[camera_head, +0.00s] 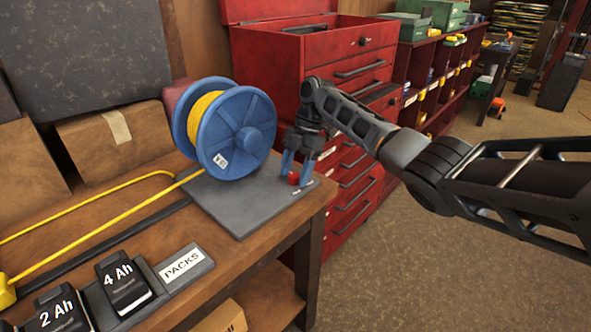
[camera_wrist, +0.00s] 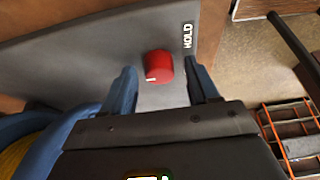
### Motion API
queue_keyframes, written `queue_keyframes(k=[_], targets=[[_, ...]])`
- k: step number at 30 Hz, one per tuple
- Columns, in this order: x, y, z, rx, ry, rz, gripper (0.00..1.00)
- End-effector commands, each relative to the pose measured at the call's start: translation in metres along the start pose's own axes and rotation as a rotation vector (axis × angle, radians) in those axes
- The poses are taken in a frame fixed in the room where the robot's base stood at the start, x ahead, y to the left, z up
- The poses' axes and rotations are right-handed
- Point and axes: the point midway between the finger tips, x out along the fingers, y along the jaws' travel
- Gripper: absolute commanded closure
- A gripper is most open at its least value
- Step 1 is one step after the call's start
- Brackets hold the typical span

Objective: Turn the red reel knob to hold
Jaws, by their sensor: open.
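The red reel knob (camera_head: 293,178) stands on the grey base plate (camera_head: 240,208) of the blue cord reel (camera_head: 236,132), near the plate's right corner. In the wrist view the knob (camera_wrist: 158,66) has a white pointer mark on its lower left side. The HOLD label (camera_wrist: 188,36) lies on the plate above and right of the knob, apart from it. My gripper (camera_head: 296,160) points down over the knob. Its blue fingers (camera_wrist: 163,80) are open, one on each side of the knob, with a visible gap on both sides in the wrist view.
A yellow cord (camera_head: 110,231) runs from the reel leftwards over the workbench (camera_head: 281,237). Battery packs (camera_head: 124,285) and a PACKS sign (camera_head: 185,266) are at the front. A red tool chest (camera_head: 333,58) stands behind my gripper. Open floor (camera_head: 418,260) lies to the right.

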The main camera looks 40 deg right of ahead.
Motion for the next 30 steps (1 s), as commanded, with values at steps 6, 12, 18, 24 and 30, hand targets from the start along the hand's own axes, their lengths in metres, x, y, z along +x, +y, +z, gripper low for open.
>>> queue_keyframes(k=[6,12,18,24,30], targets=[[-0.0002,0.0001,0.0,0.0,0.0,0.0,0.54],[-0.0003,0.0,0.0,0.0,0.0,0.0,0.73],[-0.0004,-0.0001,0.0,0.0,0.0,0.0,0.92],[-0.0008,-0.0002,-0.0002,0.007,0.0,0.003,0.96],[-0.0013,-0.0007,-0.0011,0.058,0.003,0.025,0.96]])
